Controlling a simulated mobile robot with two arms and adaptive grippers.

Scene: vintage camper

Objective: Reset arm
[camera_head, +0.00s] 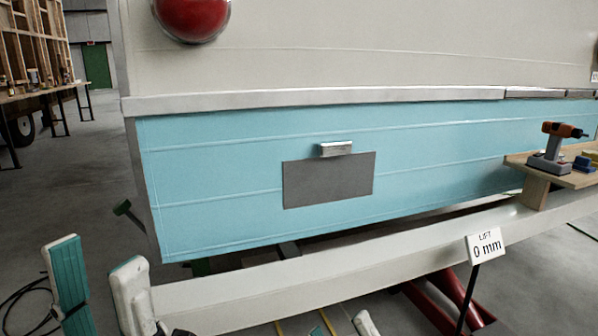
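My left gripper (97,252) is at the bottom left. Its two white fingers with teal pads stand apart, with a clear gap and nothing between them. A small white tip at the bottom edge looks like part of my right gripper (365,323). The rest of it is cut off by the frame, so its opening cannot be told. Both are low in front of the camper's rear and apart from its turquoise panel (225,140).
A long white beam (260,290) crosses below the camper. A sign reading "LIFT 0 mm" (486,246) stands on a thin post at its right. An orange and grey drill (552,148) stands on a wooden shelf (535,172) at right. A grey plate (328,181) is on the panel.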

